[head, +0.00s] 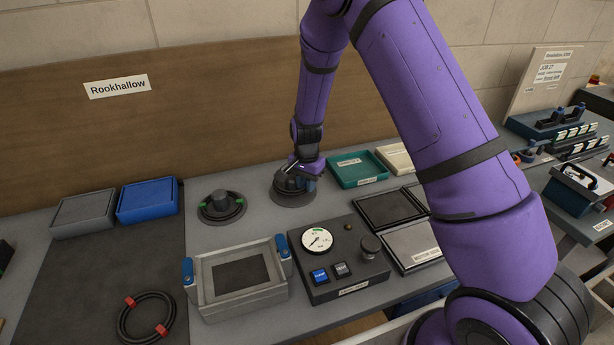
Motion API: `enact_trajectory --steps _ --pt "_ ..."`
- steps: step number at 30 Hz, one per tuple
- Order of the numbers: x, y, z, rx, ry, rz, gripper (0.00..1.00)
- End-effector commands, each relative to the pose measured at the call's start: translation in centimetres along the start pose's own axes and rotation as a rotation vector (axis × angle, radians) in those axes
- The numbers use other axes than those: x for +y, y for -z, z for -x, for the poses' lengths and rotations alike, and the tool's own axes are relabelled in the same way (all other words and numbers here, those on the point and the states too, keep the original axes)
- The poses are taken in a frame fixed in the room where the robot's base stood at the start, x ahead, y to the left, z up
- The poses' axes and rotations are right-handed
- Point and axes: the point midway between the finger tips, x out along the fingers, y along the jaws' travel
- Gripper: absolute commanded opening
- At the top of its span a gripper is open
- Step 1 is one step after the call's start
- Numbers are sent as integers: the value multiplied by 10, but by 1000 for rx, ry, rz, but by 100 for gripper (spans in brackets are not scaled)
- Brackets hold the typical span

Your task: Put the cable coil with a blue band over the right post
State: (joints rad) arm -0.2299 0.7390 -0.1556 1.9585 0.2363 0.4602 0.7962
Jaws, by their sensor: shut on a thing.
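My gripper (300,181) is at the right post's round base (296,202), pointing down, and is shut on a dark coil (284,186). I take this to be the cable coil with a blue band, but the band is too small and hidden to make out clearly. The coil is low, at the right post; the gripper hides most of the post, so I cannot tell whether the coil is fully around it or resting down. The left post (219,197) has a dark coil with green bands (238,203) around it.
A coil with red bands (146,296) lies on the dark mat at front left. A grey frame with blue handles (238,308) and a gauge box (345,285) stand in front of the posts. A teal tray (358,183) is close right, blue and grey bins (148,215) at left.

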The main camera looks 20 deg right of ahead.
Motion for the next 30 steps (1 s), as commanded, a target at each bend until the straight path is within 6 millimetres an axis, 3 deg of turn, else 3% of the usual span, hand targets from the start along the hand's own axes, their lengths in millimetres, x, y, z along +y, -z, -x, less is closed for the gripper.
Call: enact_trajectory --steps 9,30 --pt "0 0 -15 0 0 0 0" --pt "0 0 -16 0 0 1 0"
